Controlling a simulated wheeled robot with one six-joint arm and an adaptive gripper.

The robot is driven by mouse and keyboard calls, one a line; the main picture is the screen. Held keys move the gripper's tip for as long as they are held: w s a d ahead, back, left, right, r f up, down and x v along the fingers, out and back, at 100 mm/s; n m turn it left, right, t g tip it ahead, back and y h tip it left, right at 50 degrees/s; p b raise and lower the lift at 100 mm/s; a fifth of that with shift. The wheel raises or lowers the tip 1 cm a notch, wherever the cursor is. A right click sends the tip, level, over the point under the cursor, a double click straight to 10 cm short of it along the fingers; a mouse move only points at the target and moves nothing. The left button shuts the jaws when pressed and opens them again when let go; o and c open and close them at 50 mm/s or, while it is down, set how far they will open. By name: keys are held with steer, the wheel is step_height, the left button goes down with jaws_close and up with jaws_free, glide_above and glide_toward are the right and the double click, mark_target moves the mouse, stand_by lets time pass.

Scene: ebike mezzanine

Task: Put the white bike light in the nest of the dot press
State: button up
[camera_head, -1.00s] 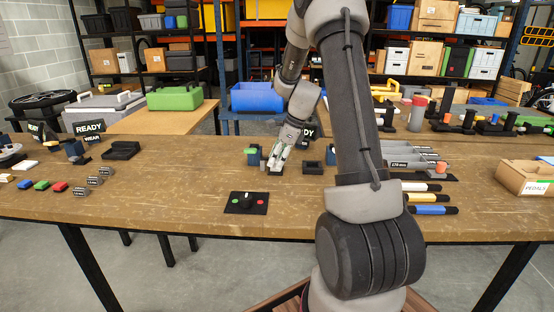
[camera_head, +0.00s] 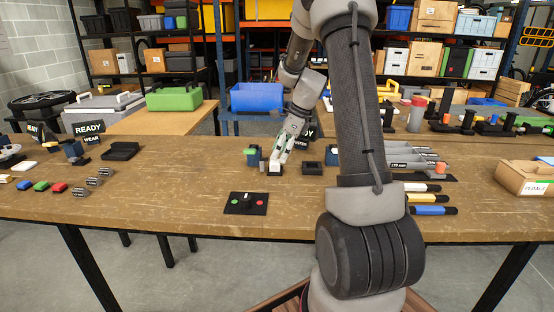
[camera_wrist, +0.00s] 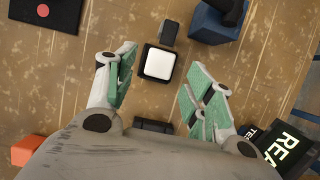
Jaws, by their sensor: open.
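A white square piece, which looks like the white bike light (camera_wrist: 159,63), lies within a black square holder (camera_wrist: 146,75) on the bench. The holder looks like a nest; whether it is the dot press's cannot be told. In the wrist view, my gripper (camera_wrist: 157,80) is open, with one green-padded finger on each side of the white piece and gaps between. In the head view, my gripper (camera_head: 279,165) points down over the small black holder (camera_head: 274,173) and partly hides the white piece. A blue block with a dark top part (camera_wrist: 215,22) stands beside it.
A small grey block (camera_wrist: 170,33) sits close to the holder. A READY sign (camera_wrist: 290,150) is near one finger.

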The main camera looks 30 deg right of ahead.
steer(key=v, duration=0.8)
steer(key=s+a+r+n+h, duration=0.2)
steer(key=s+a+r+n, duration=0.6)
steer(key=s+n, duration=0.3)
steer(key=s+a+n+t+h, duration=0.1)
steer(key=s+a+n+t, duration=0.1)
steer(key=s+n, duration=1.1)
steer(key=s+a, duration=0.1)
steer(key=s, duration=0.3)
steer(key=shift+n+h, duration=0.3)
steer(key=shift+n, duration=0.1)
